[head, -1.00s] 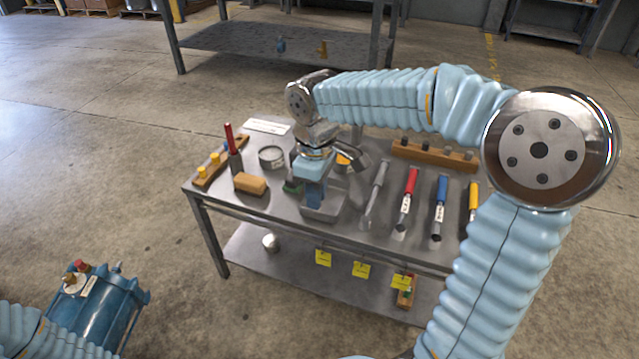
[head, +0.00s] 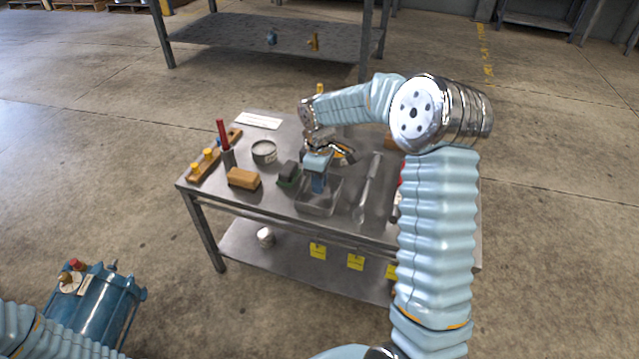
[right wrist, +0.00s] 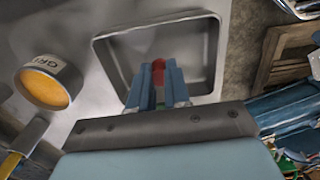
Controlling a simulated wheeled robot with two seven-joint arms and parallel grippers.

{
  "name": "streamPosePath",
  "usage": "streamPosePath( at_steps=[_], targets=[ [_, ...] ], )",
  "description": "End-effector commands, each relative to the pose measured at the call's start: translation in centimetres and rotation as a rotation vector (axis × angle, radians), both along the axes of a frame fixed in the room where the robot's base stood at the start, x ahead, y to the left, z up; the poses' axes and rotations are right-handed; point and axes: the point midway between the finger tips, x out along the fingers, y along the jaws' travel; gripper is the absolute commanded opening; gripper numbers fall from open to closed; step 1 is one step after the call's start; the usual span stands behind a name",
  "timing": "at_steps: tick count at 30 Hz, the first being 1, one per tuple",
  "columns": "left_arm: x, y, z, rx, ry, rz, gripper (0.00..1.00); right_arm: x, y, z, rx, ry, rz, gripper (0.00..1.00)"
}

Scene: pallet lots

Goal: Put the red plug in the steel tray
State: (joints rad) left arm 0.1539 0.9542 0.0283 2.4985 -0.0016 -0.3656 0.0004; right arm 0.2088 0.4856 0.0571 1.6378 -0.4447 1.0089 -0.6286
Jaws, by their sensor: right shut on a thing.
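The steel tray (head: 318,209) stands at the front middle of the steel table. My right gripper (head: 318,190) points down over it. In the right wrist view, the right gripper (right wrist: 158,85) is shut on the red plug (right wrist: 158,65), whose red end shows between the blue fingers against the tray (right wrist: 198,52). The tray looks empty where I see its floor. I cannot tell whether the plug touches the tray. The fingers hide the plug in the head view. My left gripper is out of view; only part of its arm shows at the lower left.
A dark green block (head: 288,172) stands just left of the tray, with a tan block (head: 243,178) farther left. A grey-handled tool (head: 368,185) lies to the right. A round tin (head: 264,151) stands behind. A blue machine (head: 105,305) is on the lower left.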

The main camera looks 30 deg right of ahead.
Motion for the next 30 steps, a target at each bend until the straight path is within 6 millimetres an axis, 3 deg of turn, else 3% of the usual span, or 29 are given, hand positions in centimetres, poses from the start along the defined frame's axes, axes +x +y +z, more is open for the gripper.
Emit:
streamPosePath(
  at_steps=[2, 8, 9, 13, 23, 30],
  targets=[
    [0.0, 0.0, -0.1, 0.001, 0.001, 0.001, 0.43, 0.0, 0.0, -0.9, 0.001, 0.001, -0.001, 0.0],
    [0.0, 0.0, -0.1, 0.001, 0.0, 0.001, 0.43, 0.0, 0.0, -0.9, 0.001, -0.001, -0.001, 0.0],
    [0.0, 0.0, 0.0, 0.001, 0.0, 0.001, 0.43, 0.0, 0.0, -0.9, 0.001, -0.001, -0.001, 0.23],
    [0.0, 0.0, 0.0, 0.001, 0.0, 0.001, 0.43, 0.0, 0.0, -0.9, 0.001, -0.001, -0.001, 0.42],
    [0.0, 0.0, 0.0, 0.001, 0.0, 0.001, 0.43, 0.0, 0.0, -0.5, 0.0, -0.003, -0.001, 0.42],
    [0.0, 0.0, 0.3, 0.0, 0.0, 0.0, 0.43, 0.1, 0.0, 3.9, 0.0, -0.006, -0.002, 0.42]
  ],
)
